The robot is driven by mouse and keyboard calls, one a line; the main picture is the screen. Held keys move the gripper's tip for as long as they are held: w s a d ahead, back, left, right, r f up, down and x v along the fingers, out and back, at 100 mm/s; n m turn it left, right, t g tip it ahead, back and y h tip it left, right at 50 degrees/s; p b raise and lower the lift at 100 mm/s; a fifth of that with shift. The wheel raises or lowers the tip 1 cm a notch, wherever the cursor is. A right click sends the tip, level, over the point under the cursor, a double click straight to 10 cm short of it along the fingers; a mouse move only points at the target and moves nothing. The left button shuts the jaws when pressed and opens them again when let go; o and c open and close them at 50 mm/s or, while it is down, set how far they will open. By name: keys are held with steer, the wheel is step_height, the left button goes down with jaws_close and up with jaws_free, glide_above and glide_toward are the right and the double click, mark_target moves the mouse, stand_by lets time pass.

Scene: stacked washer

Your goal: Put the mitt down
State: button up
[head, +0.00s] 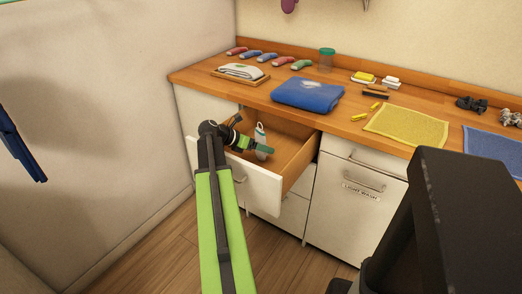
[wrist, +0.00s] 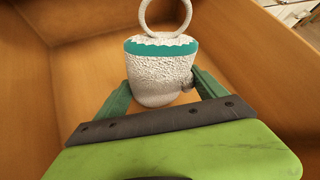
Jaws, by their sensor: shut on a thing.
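The mitt (wrist: 160,82) is pale and rough-textured, with a teal band near its top and a pale loop above. In the head view the mitt (head: 260,132) shows as a small whitish upright shape inside the open drawer (head: 292,150). My gripper (wrist: 162,92) is shut on the mitt, one green finger on each side of it. In the head view my gripper (head: 262,148) is down within the drawer's walls and partly covers the mitt. I cannot tell whether the mitt's lower end touches the drawer floor.
The wooden counter (head: 220,84) above holds a folded blue towel (head: 307,95), a tray with a folded cloth (head: 240,72), several rolled cloths, a jar (head: 326,60) and a yellow mat (head: 408,125). The drawer front (head: 262,190) and walls surround my gripper. A labelled cabinet (head: 355,205) stands right.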

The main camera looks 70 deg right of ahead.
steer(key=shift+f, duration=0.2)
steer(key=o, duration=1.3)
steer(key=shift+r, duration=0.1)
steer(key=shift+r, duration=0.15)
steer(key=shift+w+a+r, duration=0.1)
steer(key=shift+r, duration=0.15)
steer(key=p+v, duration=0.4)
steer(key=v, duration=0.3)
steer(key=shift+w+f, duration=0.1)
